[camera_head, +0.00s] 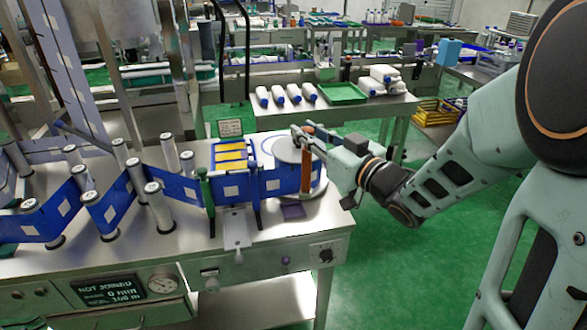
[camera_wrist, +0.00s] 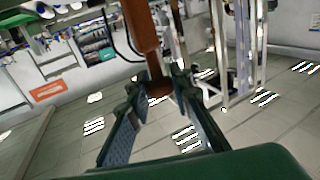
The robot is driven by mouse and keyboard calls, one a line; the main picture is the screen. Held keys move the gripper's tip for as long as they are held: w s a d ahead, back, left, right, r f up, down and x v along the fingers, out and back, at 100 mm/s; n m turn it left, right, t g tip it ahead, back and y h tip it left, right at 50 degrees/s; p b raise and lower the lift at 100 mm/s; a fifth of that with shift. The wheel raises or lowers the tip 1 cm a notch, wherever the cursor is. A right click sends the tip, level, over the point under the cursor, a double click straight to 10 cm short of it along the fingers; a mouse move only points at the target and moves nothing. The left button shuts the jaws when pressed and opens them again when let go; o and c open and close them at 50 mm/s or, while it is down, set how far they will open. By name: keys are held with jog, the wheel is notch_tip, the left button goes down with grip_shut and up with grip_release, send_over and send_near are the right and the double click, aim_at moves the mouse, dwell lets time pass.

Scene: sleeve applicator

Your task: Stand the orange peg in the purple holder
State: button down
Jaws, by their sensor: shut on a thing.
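The orange peg (camera_head: 306,177) is upright in my gripper (camera_head: 308,146), in front of the blue film on the machine table. In the wrist view my gripper (camera_wrist: 160,88) is shut on the peg (camera_wrist: 141,28), whose end passes between the fingers. The purple holder (camera_head: 292,211) is a small dark purple square on the steel table top. It lies below and a little left of the peg's lower end in the head view. I cannot tell how far above the table the peg's lower end is. The holder is not visible in the wrist view.
Blue film (camera_head: 272,185) with white labels runs close behind the peg, by a round disc (camera_head: 287,149). A green post (camera_head: 207,188) and a steel plate (camera_head: 236,228) stand left of the holder. The table's front edge is near the holder. Open green floor lies right.

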jog(key=w+a+f+b, duration=0.3)
jog(key=f+b, duration=0.3)
jog(key=f, duration=0.2)
jog(key=shift+w+a+f, duration=0.2)
jog(key=shift+w+f, duration=0.05)
jog(key=shift+f, duration=0.15)
jog(key=shift+f+b, duration=0.2)
jog(key=shift+b, duration=0.2)
jog(key=c, duration=1.7)
grip_release()
jog(key=shift+c, duration=0.2)
jog(key=shift+r, duration=0.15)
jog(key=p+v, duration=0.1)
jog(key=v, duration=1.1)
